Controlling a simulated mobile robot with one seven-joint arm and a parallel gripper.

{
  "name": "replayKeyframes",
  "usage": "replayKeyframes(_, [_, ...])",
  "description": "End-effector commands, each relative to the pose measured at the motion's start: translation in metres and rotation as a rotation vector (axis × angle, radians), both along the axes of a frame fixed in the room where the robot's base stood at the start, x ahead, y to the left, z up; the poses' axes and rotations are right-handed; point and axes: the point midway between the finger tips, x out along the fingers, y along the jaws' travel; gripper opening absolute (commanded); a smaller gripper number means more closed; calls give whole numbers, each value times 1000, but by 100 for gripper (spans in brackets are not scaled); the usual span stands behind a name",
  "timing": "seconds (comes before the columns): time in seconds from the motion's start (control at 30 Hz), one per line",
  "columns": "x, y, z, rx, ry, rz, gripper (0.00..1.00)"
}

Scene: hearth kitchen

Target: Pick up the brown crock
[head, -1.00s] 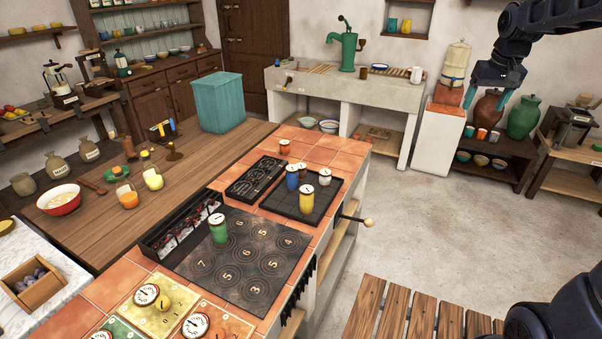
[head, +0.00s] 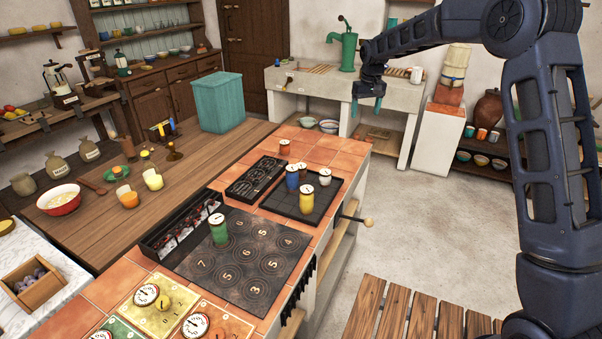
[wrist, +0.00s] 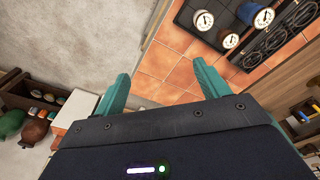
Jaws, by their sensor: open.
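A small brown crock (head: 284,147) with a pale top stands on the orange tiles at the far end of the counter. Another small brownish crock (head: 303,170) stands on the black tray (head: 278,203), partly hidden behind others; which one is meant I cannot tell. Its round dial top shows in the wrist view (wrist: 229,40). My gripper (head: 366,105) is open and empty, pointing down, right of and above the crocks in the head view. In the wrist view its teal fingers (wrist: 161,70) are spread over bare tiles.
A blue crock (head: 291,180), a yellow crock (head: 306,200) and a white crock (head: 325,177) share the tray. A green crock (head: 218,231) stands on the numbered black plate (head: 245,262). A teal bin (head: 219,102) is behind left. A knobbed handle (head: 367,222) juts from the counter's side.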

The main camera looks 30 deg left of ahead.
Motion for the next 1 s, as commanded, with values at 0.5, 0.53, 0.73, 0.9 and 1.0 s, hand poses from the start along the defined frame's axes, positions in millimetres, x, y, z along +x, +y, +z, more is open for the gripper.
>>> replayKeyframes(0.5, [-36, 188, -150, -51, 63, 188, 74])
replayKeyframes(0.53, [-40, 196, -159, -54, 66, 197, 74])
replayKeyframes(0.73, [-58, 231, -195, -66, 76, 235, 74])
replayKeyframes(0.9, [-62, 239, -206, -69, 79, 244, 74])
replayKeyframes(1.0, [-62, 238, -214, -69, 80, 244, 74])
